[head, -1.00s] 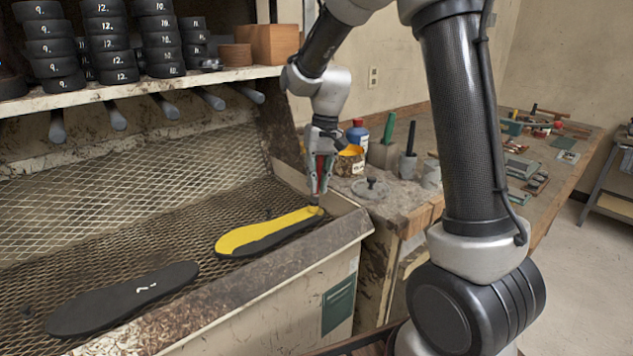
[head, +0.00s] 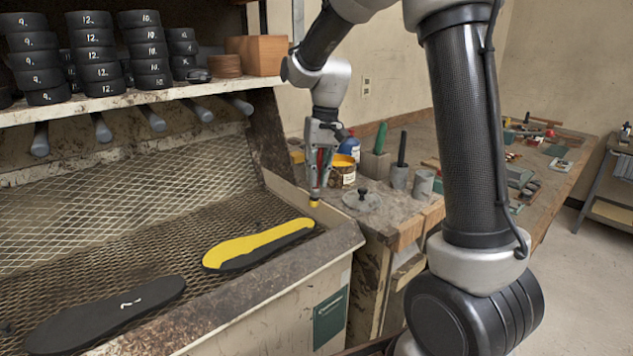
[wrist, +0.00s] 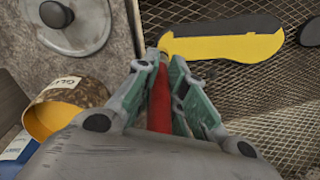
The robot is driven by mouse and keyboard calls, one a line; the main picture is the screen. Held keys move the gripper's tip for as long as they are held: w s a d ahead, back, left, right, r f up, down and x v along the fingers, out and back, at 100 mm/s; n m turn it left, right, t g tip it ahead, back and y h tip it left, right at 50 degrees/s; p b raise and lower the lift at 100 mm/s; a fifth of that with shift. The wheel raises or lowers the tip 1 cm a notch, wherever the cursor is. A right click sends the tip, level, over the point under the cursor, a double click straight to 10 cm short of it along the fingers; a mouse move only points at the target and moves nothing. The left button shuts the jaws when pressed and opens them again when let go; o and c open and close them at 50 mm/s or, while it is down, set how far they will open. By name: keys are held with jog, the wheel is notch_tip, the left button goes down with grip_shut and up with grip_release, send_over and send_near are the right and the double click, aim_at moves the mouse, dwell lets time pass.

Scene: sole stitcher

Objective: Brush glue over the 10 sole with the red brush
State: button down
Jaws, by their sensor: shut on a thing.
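The red brush (wrist: 159,98) is held between the fingers of my gripper (head: 317,184), bristles down, and its tip is yellow with glue. A sole (head: 258,245) lies on the mesh bench; most of its top is yellow with glue and a dark strip shows along its near edge. It also shows in the wrist view (wrist: 228,47). A second, bare black sole (head: 105,314) with a white mark lies at the front left. I cannot read a 10 on the glued sole.
The open glue pot (head: 342,175) stands on the wooden table behind my gripper, with its round lid (head: 362,201) beside it. Stacks of numbered black soles (head: 100,60) fill the shelf above.

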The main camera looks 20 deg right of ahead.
jog(key=shift+r, duration=2)
